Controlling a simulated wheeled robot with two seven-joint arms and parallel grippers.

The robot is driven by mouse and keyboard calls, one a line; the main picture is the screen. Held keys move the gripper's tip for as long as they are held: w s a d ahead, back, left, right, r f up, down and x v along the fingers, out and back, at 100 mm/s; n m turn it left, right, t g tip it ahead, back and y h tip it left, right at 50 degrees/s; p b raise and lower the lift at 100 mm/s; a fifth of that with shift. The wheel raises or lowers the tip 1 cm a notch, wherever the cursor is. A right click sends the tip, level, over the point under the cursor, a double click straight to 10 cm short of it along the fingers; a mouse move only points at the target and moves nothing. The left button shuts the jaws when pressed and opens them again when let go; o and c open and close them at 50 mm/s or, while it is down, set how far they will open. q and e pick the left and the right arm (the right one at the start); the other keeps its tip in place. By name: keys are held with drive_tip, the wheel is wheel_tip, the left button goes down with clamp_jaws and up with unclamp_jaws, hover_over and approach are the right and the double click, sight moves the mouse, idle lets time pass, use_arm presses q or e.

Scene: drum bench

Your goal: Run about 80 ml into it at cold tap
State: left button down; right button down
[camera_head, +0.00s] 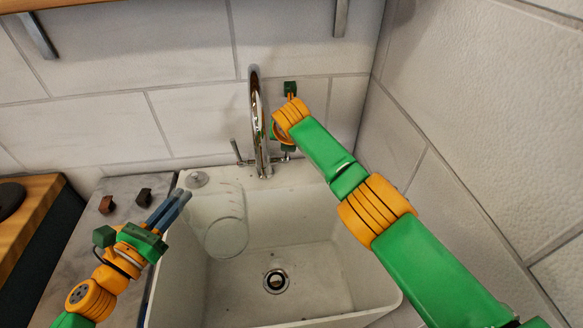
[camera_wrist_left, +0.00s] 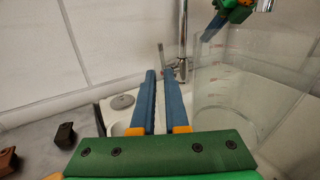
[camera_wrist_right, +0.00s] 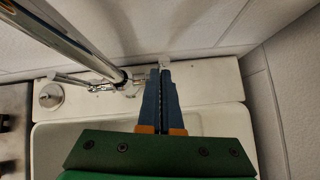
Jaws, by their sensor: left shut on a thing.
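A clear measuring jug (camera_head: 220,222) with red marks hangs over the left part of the white sink (camera_head: 335,270). It also fills the right side of the left wrist view (camera_wrist_left: 250,85). My left gripper (camera_head: 180,196) is shut at the jug's left side; the part it grips is hard to make out. The chrome tap (camera_head: 256,115) stands behind the sink, with a left lever (camera_head: 236,150) and a right-hand fitting (camera_head: 288,149). My right gripper (camera_wrist_right: 161,73) has its fingers together, tips at the right-hand fitting. The arm partly hides this in the head view. I see no water stream.
A round metal cap (camera_head: 197,178) sits on the sink's back left ledge. The drain (camera_head: 276,281) is clear. A tiled wall (camera_head: 470,110) rises close at right.

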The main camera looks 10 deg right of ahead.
drive_tip(key=shift+w+r, duration=0.1)
drive_tip(key=shift+r, duration=0.25)
